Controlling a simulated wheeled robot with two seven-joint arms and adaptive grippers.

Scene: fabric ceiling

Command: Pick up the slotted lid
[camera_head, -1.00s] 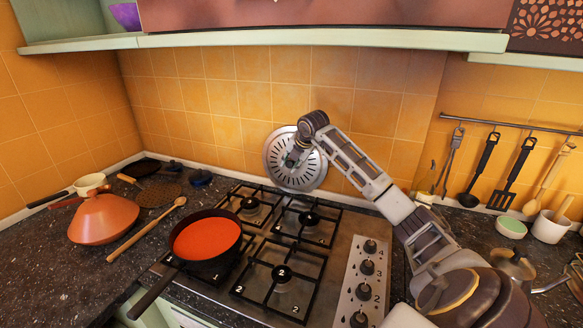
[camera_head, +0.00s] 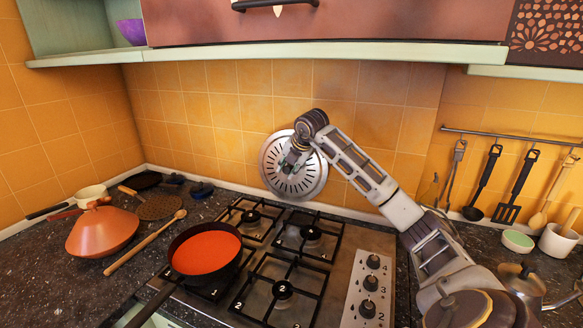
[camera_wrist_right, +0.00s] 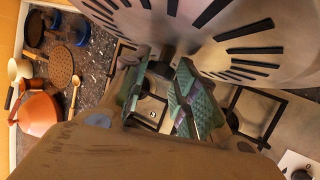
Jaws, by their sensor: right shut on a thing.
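The slotted lid (camera_head: 312,182) is a round silver disc with dark radial slots. In the head view it is held nearly upright in front of the tiled wall, above the back of the stove. My right gripper (camera_head: 291,158) is shut on its central knob and partly covers the lid's middle. In the right wrist view the lid (camera_wrist_right: 215,30) fills the top, and the green-padded fingers (camera_wrist_right: 172,88) close around the dark knob. My left gripper is not in view.
Below is the gas stove (camera_head: 345,250) with black grates. A copper conical lid (camera_head: 102,232), wooden spoon (camera_head: 145,242) and perforated disc (camera_head: 160,207) lie left. A shelf (camera_head: 330,52) runs above.

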